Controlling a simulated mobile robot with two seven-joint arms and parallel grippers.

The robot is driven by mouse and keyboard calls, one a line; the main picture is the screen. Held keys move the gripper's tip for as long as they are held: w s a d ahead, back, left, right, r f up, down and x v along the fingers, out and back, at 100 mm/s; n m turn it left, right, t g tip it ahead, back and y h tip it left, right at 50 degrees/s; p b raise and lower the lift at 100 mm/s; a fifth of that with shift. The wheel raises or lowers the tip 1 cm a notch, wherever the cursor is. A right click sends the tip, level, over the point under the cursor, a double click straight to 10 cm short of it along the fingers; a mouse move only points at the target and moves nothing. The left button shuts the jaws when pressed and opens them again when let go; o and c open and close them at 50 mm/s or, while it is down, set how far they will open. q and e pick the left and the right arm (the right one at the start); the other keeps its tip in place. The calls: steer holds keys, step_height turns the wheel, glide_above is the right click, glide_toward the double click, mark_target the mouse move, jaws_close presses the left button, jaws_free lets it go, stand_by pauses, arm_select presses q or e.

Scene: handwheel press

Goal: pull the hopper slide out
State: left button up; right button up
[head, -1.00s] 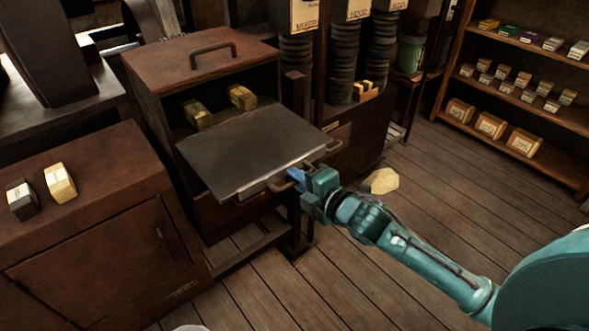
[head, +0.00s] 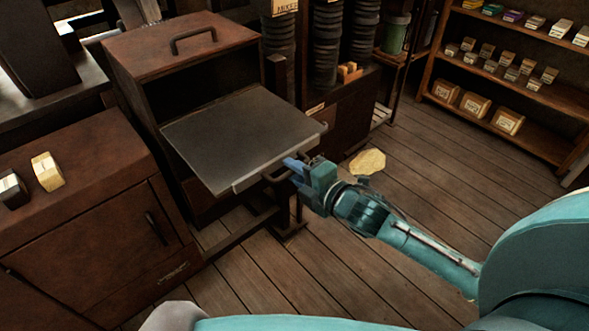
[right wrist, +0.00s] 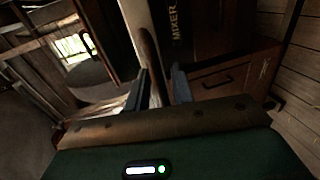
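The hopper slide (head: 243,135) is a flat dark plate with a pale front edge. In the head view it sticks far out of the front of the brown box (head: 185,42). Its dark bar handle (head: 276,176) is at the front edge. My right gripper (head: 293,165) is at this handle, with its blue fingertips closed around it. In the right wrist view the two fingers (right wrist: 160,90) stand close together with a brown bar between them. The fingers hide part of the handle. My left gripper is not in view.
A cabinet (head: 90,225) with a dark and a yellow block (head: 47,171) on top stands at the left. A yellowish lump (head: 368,161) lies on the floor beyond my right gripper. Shelves (head: 510,85) stand at the back right. The floor in front of the slide is clear.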

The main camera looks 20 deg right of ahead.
steer(key=shift+o, duration=0.5)
steer(key=shift+w, duration=0.1)
steer(key=b+v, duration=0.1)
steer(key=v, duration=1.2)
steer(key=s+a+f+m+g+h, duration=0.1)
steer(key=s+a+f+m+g, duration=0.1)
steer(key=f+m, duration=0.7)
steer(key=s+a+f+m+g+h, duration=0.1)
steer(key=s+a+f+m+g, duration=0.1)
steer(key=s+a+f+m, duration=0.3)
step_height(320, 180, down, 5)
steer(key=a+m, duration=0.1)
steer(key=m, duration=0.4)
steer(key=shift+s+a, duration=0.3)
steer(key=shift+a, duration=0.1)
